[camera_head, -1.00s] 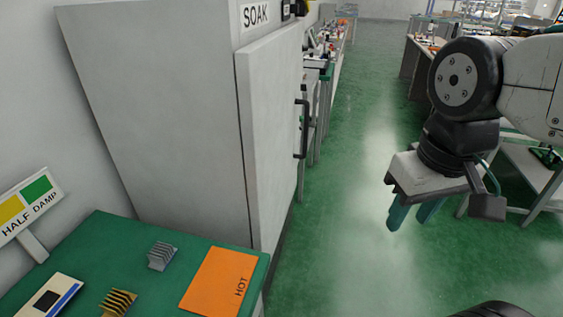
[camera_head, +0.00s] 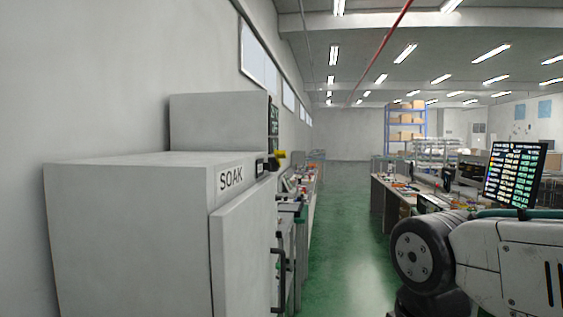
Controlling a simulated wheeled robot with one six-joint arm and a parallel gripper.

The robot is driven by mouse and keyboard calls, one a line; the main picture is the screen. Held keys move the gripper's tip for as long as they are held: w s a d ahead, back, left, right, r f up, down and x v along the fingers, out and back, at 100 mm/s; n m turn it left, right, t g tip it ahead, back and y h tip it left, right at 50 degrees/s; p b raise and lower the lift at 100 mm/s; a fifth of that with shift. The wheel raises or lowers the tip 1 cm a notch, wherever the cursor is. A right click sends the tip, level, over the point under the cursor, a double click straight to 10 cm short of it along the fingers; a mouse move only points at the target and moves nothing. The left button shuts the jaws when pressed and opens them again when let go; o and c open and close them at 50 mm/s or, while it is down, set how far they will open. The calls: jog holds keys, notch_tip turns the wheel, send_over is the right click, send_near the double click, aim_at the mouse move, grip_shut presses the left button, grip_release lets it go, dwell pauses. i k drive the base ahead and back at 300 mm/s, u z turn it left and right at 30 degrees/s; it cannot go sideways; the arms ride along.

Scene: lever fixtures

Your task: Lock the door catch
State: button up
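The grey cabinet marked SOAK (camera_head: 130,230) stands at the left, seen from its side and front corner. Its door (camera_head: 244,255) looks closed, with a dark upright handle (camera_head: 279,275) on its right side. At the top right front edge, beside the label, is a small black fitting (camera_head: 261,166) with a yellow part (camera_head: 280,158) sticking out to the right. It may be the door catch; its setting is too small to tell. My arm shows at the lower right, apart from the cabinet. My gripper is below the picture.
A second grey box (camera_head: 220,122) with a dark panel stands behind the cabinet. Benches with equipment run along the left wall beyond it. A bench (camera_head: 390,195) and a monitor (camera_head: 514,172) stand at the right. The green floor aisle (camera_head: 345,220) between is clear.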

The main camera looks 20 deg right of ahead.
aim_at(279, 154)
jog(key=u, duration=0.05)
jog(key=k, duration=0.55)
jog(key=z, duration=0.85)
jog(key=i, duration=1.65)
jog(key=u, duration=0.15)
